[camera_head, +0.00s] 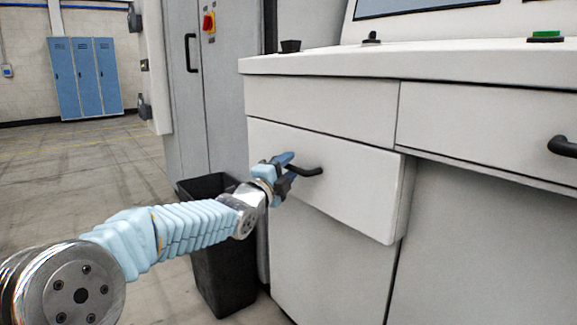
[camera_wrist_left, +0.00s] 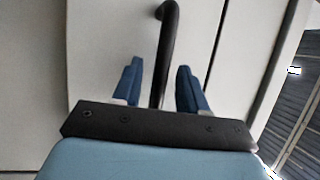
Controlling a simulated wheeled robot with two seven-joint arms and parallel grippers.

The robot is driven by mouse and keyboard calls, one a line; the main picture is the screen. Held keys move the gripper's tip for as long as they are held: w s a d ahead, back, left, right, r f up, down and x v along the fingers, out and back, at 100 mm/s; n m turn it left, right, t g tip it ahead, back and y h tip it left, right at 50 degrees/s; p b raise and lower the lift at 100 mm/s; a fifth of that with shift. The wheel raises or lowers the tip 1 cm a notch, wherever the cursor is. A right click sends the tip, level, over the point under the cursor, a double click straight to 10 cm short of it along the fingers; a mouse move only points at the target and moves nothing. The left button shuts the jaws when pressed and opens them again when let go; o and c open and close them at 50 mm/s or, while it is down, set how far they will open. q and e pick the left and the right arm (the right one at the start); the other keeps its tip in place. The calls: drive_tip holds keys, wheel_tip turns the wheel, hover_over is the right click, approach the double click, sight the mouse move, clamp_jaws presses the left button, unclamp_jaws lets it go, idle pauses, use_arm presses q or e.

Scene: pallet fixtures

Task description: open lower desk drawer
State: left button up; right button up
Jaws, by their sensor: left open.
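The lower desk drawer (camera_head: 340,200) is a white front panel below a narrower upper drawer front (camera_head: 320,108). Its right side face shows, so it stands a little out from the desk. Its dark bar handle (camera_head: 308,171) is on the left part of the front. My left gripper (camera_head: 287,174) is at the handle, with its blue fingers open. In the left wrist view, the handle (camera_wrist_left: 168,45) runs between the two spread fingers of the gripper (camera_wrist_left: 160,82), with gaps visible on both sides. My right gripper is not in view.
A black bin (camera_head: 222,265) stands on the floor left of the desk, below my left arm. A grey cabinet (camera_head: 195,90) is behind it. Another dark handle (camera_head: 563,147) is on the desk's right. Blue lockers (camera_head: 85,78) stand far back; the floor at left is open.

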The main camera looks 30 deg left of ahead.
use_arm(q)
drive_tip(key=shift+w, duration=0.4)
clamp_jaws()
